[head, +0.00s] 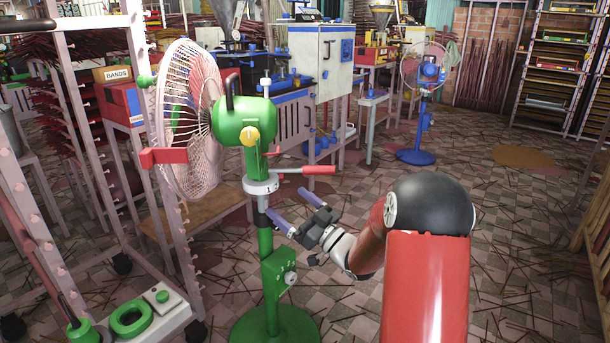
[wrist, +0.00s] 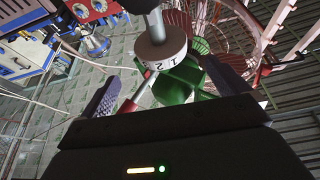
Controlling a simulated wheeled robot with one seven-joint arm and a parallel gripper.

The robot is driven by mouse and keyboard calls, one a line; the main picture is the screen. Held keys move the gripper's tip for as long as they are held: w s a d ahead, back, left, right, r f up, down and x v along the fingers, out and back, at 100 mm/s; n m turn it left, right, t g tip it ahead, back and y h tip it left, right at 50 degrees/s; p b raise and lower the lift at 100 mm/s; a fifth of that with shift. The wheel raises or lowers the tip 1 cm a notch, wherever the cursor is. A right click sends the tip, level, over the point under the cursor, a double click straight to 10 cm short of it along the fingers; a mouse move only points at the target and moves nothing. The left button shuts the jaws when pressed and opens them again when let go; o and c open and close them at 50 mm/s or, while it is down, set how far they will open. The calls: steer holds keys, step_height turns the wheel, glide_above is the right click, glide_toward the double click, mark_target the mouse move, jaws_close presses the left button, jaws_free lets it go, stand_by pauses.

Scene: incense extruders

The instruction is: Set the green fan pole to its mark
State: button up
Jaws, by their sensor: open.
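The green fan has a green motor head (head: 243,121), a caged front (head: 190,110) and a green round base (head: 275,325). The collar shows a "1" in the head view, and "1" and "2" in the wrist view (wrist: 163,52). A red-handled lever (head: 318,171) sticks out right at collar height. Contact cannot be told.
A pale rack (head: 75,110) stands close at the left. A wooden bench (head: 190,218) is behind the fan. A blue-based fan (head: 416,156) and a white cabinet (head: 318,62) stand farther back. The tiled floor to the right is open, with scattered sticks.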

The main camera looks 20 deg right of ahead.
mark_target(269, 187)
steer(key=x, duration=0.8)
steer(key=shift+s+a+p, duration=0.1)
steer(key=shift+a+p, duration=0.05)
steer(key=shift+p, duration=0.15)
